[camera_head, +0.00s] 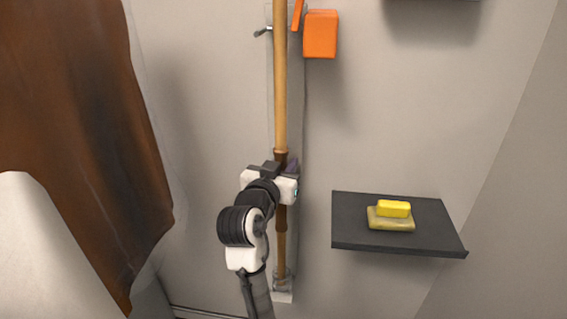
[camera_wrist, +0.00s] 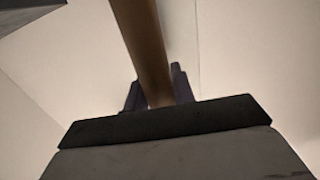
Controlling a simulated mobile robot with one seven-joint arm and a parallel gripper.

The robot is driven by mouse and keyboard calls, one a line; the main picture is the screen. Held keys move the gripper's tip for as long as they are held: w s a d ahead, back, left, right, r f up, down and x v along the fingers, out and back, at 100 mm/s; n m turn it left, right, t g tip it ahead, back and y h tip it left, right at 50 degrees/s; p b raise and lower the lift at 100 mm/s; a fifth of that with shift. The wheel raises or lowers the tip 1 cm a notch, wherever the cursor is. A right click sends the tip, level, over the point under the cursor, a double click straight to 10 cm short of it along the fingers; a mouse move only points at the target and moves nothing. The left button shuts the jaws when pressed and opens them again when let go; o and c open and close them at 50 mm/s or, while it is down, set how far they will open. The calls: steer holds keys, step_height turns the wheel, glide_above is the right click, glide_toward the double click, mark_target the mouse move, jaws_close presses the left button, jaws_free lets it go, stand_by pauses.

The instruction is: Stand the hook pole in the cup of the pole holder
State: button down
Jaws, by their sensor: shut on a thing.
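The wooden hook pole (camera_head: 281,90) stands close to upright along a pale wall strip, and its top runs out of the head view. My gripper (camera_head: 285,167) is shut around its dark lower grip. In the wrist view the pole (camera_wrist: 143,45) passes between my two dark fingers (camera_wrist: 157,92). The pole holder (camera_head: 284,297) is at the strip's lower end, with a small greyish cup (camera_head: 277,273) at the pole's foot. The foot overlaps the cup in the picture; I cannot tell whether it is inside, in front or above.
An orange block (camera_head: 320,34) is on the wall right of the pole's upper part. A small metal clip (camera_head: 262,32) is to its left. A dark shelf (camera_head: 350,225) at right bears yellow items (camera_head: 391,216). A brown garment (camera_head: 75,120) hangs at left.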

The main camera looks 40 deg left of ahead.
steer(key=shift+f+b, duration=1.3)
steer(key=shift+f, duration=0.7)
steer(key=c, duration=1.1)
jaws_free()
steer(key=b+v, duration=0.1)
steer(key=v, duration=1.3)
steer(key=shift+w, duration=0.1)
